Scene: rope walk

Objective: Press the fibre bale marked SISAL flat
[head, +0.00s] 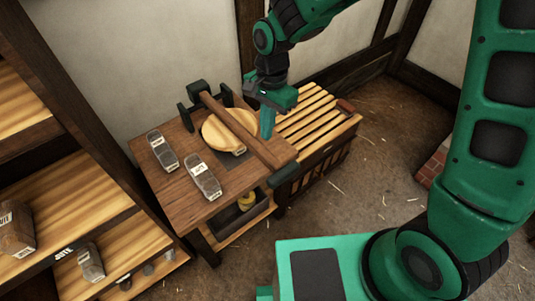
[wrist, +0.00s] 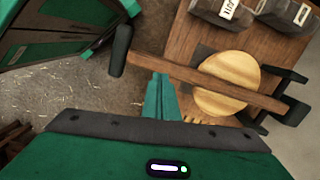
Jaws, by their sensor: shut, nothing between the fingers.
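A wooden press table (head: 150,185) carries a press with a long wooden lever (head: 228,118) over a round pale plate (head: 212,135). The lever also shows in the wrist view (wrist: 180,73), with a black grip (wrist: 121,50) at its free end. A small pale label (head: 239,151) shows at the plate's near edge; what lies under the plate is mostly hidden. Two grey labelled bales, one at left (head: 161,150) and one nearer (head: 202,176), lie left of the plate. I cannot read SISAL on any. My gripper (head: 267,128) is shut and empty, just right of the lever, contact unclear.
A slatted wooden crate (head: 318,115) stands right of the table. Shelves at left hold more bales, including a brown one (head: 15,228) and a grey one (head: 91,262). A yellow item (head: 246,200) sits under the table. Straw-strewn floor (head: 385,175) lies open at right.

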